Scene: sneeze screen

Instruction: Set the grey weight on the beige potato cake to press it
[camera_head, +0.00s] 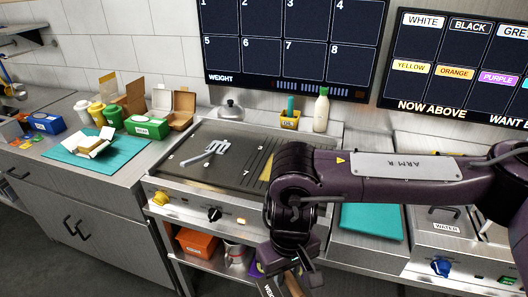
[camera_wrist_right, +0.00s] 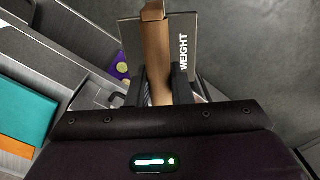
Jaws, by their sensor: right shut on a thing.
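The grey weight (camera_wrist_right: 187,55) is a flat plate lettered WEIGHT with a brown handle (camera_wrist_right: 157,55). My right gripper (camera_wrist_right: 157,88) is shut on that handle. In the head view the right gripper (camera_head: 288,268) hangs low in front of the griddle's front edge, and part of the weight (camera_head: 268,288) shows at the bottom of the picture. The griddle (camera_head: 190,170) is behind it, with marked numbers and a ribbed right part. I cannot make out the beige potato cake; my right arm covers the griddle's right side. My left gripper is out of view.
A grey utensil (camera_head: 208,151) lies on the griddle. A yellow strip (camera_head: 266,171) shows beside my arm. A dome lid (camera_head: 231,111), an oil caddy (camera_head: 290,120) and a bottle (camera_head: 321,110) stand behind. An orange bin (camera_head: 197,243) sits on the shelf below.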

